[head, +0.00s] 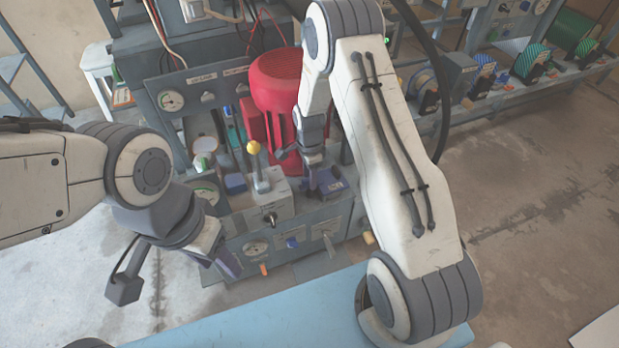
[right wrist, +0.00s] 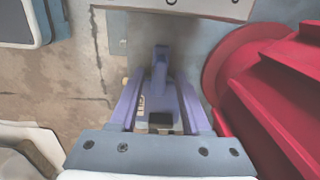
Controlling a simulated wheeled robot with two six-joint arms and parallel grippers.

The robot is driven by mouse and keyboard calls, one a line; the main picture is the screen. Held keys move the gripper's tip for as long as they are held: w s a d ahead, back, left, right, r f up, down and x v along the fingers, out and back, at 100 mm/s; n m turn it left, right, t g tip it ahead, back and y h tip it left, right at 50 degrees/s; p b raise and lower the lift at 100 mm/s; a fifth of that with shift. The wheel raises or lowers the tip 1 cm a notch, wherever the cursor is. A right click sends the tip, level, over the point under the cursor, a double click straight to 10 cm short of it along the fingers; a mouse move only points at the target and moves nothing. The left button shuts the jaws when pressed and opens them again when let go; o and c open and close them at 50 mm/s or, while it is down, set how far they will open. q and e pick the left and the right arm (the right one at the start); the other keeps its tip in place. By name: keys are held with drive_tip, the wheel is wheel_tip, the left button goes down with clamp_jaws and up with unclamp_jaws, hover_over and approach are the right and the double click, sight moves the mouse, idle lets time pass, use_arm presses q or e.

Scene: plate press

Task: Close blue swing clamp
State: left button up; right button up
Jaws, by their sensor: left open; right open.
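The blue swing clamp (head: 336,184) sits on the right part of the grey press bench, just right of the lever block. In the right wrist view its blue-violet arm (right wrist: 161,72) stands between the two fingers, with a dark base lower down. My right gripper (head: 318,182) reaches down at the clamp; in its wrist view (right wrist: 160,110) the jaws are open with a finger on either side of the clamp. I cannot tell whether they touch. My left gripper (head: 222,262) is open and empty, low at the bench's front left corner.
A red motor-like housing (head: 277,80) stands close behind the clamp; its red ribs (right wrist: 270,90) fill the right of the wrist view. A yellow-knobbed lever (head: 253,148) stands left of the clamp. A light blue surface (head: 270,318) lies in front. Open floor (head: 530,200) is at right.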

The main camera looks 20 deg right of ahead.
drive_tip(key=shift+c, duration=0.3)
clamp_jaws()
drive_tip(key=n+p, duration=0.2)
drive_tip(key=n, duration=0.1)
drive_tip(key=shift+r+p, duration=0.15)
drive_tip(key=shift+p, duration=0.2)
drive_tip(key=n+p, duration=0.2)
drive_tip(key=n, duration=0.3)
drive_tip(key=n+p, duration=0.2)
drive_tip(key=n, duration=0.3)
drive_tip(key=shift+n+p, duration=0.65)
drive_tip(key=shift+n, duration=1.75)
